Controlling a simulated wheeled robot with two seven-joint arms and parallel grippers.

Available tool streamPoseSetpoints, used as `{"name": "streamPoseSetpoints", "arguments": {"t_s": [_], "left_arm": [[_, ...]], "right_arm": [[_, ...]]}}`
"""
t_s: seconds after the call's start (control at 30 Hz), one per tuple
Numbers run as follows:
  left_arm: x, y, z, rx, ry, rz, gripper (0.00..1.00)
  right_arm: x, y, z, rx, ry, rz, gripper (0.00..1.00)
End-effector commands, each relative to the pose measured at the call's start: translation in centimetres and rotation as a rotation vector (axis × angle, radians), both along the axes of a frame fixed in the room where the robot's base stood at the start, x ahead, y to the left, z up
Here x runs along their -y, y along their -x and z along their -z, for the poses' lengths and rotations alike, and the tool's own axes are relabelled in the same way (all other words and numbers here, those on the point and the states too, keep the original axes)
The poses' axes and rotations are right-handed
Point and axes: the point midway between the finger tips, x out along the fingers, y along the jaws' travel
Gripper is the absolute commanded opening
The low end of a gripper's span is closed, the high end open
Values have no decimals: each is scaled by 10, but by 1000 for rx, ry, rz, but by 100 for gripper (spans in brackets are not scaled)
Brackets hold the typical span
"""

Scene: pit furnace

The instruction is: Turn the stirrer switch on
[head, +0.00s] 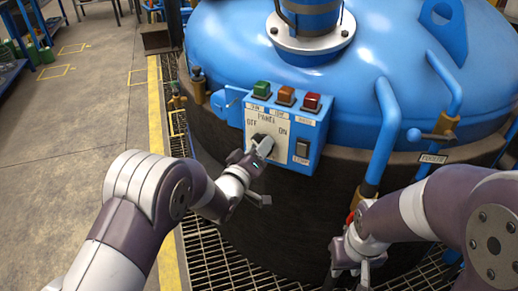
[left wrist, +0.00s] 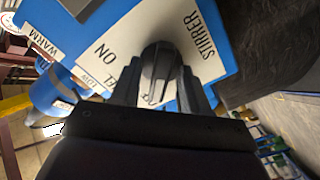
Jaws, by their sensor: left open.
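The stirrer switch is a dark rotary knob (left wrist: 160,62) on a white plate (left wrist: 125,38) lettered STIRRER and ON; another word is partly hidden. In the head view the plate (head: 266,121) shows OFF on the left and ON on the right. My left gripper (head: 261,152) is at the knob's front and covers part of it. In the left wrist view its open fingers (left wrist: 158,92) stand on either side of the knob; I cannot tell if they touch it. Which way the knob points is unclear. My right gripper (head: 350,268) hangs low beside the furnace, its jaw opening unclear.
The blue panel box (head: 318,135) carries a green button (head: 262,89), an orange button (head: 286,95), a red button (head: 311,101) and a black rocker switch (head: 303,149). Blue pipes (head: 385,135) rise to the right. Open floor (head: 90,110) lies left.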

Motion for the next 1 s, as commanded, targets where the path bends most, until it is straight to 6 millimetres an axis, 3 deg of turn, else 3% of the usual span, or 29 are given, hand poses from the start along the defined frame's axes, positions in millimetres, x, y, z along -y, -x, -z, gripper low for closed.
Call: {"name": "streamPoseSetpoints", "arguments": {"t_s": [0.2, 0.33, 0.73, 1.0], "left_arm": [[0, 0, 0, 0, 0, 0, 41], [0, 0, 0, -1, 0, -1, 0], [0, 0, 0, 12, -23, -1, 0], [0, 0, 0, 80, -157, -1, 0]], "right_arm": [[0, 0, 0, 0, 0, 0, 34], [0, 0, 0, 0, 0, 0, 34], [0, 0, 2, 0, 0, 0, 34], [0, 0, 11, 0, 0, 0, 34]]}}
